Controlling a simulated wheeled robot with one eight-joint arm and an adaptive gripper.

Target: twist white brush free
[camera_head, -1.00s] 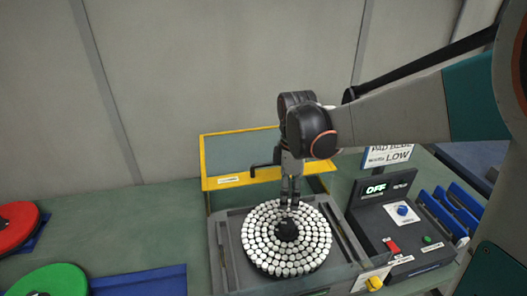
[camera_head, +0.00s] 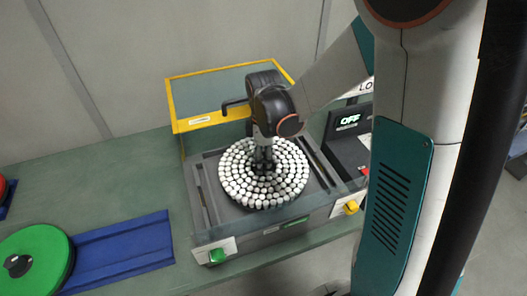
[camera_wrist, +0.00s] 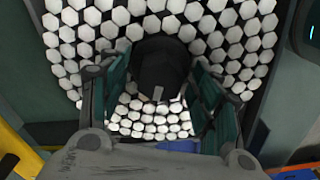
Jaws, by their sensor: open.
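The white brush (camera_head: 236,178) is a round disc of white bristle tufts with a black hub in its middle. It sits in the grey recessed bed of the machine. My gripper (camera_head: 264,168) points down over the hub and hides most of it in the head view. In the wrist view the black hub (camera_wrist: 162,68) stands between the two fingers of my open gripper (camera_wrist: 160,95). Dark gaps show between the fingers and the hub, so I see no clear grip. White tufts (camera_wrist: 230,35) surround the hub.
A yellow-framed clear lid (camera_head: 225,92) stands raised behind the bed. A control box (camera_head: 348,123) reading OFF is on the right, partly behind my arm. A yellow knob (camera_head: 351,207) and green button (camera_head: 217,256) are on the front. A green disc (camera_head: 40,250) and blue tray (camera_head: 125,250) lie left.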

